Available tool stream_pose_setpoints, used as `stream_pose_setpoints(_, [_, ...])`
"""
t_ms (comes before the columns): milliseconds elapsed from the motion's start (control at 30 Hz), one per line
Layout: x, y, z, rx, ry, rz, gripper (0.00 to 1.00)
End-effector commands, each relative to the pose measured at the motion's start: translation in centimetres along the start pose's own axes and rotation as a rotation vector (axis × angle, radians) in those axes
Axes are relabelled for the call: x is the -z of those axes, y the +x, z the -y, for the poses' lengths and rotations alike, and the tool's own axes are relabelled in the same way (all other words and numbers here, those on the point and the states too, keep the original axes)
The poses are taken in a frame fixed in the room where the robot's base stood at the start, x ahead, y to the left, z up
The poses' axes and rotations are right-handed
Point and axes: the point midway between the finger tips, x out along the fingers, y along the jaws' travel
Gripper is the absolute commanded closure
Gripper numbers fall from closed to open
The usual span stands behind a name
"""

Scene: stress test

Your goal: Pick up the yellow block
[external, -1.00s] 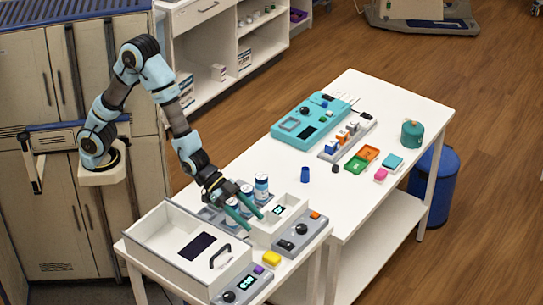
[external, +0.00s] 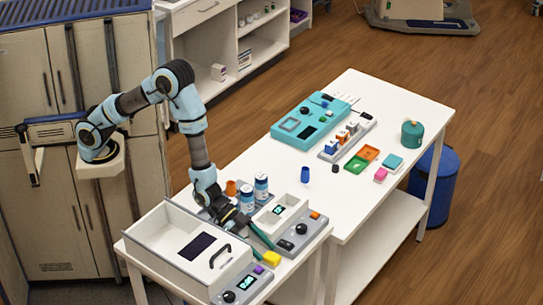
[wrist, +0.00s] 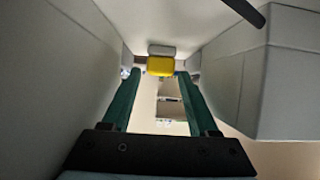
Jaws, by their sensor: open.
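The yellow block (external: 271,258) lies on the near end of the white table, in front of the grey box units. In the wrist view the yellow block (wrist: 160,66) shows ahead, in line with the gap between my fingers and beyond their tips. My gripper (external: 262,240) is low between the white open-topped box and the smaller white box. Its green fingers point toward the block and are apart, with nothing between them. In the wrist view my gripper (wrist: 160,78) is open, with walls close on both sides.
The large white box (external: 165,235) with a black handle stands left of my gripper. The smaller white box (external: 270,213) and a grey knob unit (external: 300,232) are on the right. Several blue-white bottles (external: 261,187) and an orange cup (external: 231,188) stand behind.

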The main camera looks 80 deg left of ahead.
Motion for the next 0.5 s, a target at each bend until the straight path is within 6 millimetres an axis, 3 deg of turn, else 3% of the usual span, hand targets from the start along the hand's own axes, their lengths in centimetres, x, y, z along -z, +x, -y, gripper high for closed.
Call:
stream_pose_setpoints(200, [0.1, 2.5, 0.0, 0.000, 0.000, 0.001, 0.40])
stream_pose_setpoints(500, [0.0, 2.9, 0.0, 0.000, 0.000, 0.001, 0.40])
